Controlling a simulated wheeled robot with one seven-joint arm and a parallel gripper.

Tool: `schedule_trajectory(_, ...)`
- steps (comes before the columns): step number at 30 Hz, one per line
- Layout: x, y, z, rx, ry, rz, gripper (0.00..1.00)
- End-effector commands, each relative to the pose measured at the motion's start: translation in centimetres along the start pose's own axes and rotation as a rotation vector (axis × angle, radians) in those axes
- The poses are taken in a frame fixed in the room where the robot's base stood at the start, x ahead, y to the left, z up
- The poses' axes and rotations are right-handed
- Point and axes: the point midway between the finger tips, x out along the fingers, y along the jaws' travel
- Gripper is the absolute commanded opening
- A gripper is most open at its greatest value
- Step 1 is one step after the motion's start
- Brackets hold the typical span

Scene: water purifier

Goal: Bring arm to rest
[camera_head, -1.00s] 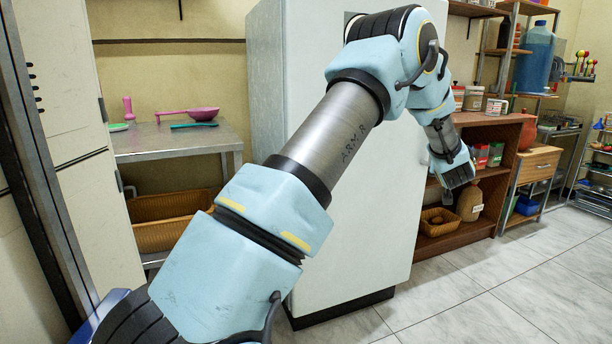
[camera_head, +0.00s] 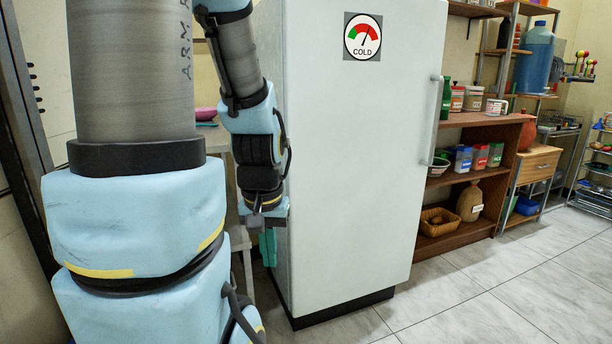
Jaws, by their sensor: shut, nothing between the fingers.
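My arm stands upright at the left of the head view, folded over at the top so that its forearm hangs down. My gripper (camera_head: 267,245) is at the lower end of the forearm, pointing down, beside the left side of the white fridge. It is small and partly dark in the picture. It is shut and holds nothing. Whether it touches the fridge side cannot be told from this view.
The white fridge (camera_head: 350,170) with a COLD dial stands close to the right of my arm. A metal table with a pink scoop (camera_head: 205,113) is mostly hidden behind my arm. A brown shelf (camera_head: 470,210) stands farther right. The tiled floor (camera_head: 480,300) at right front is clear.

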Motion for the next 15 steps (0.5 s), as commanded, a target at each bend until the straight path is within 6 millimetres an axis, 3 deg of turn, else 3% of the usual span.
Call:
schedule_trajectory(1,-2.0,0.2,-0.6,0.003,0.008,0.002,0.00)
schedule_trajectory(8,-6.7,0.2,-1.4,0.006,0.010,0.003,0.00)
schedule_trajectory(15,-13.8,0.3,-2.4,0.006,0.011,0.003,0.00)
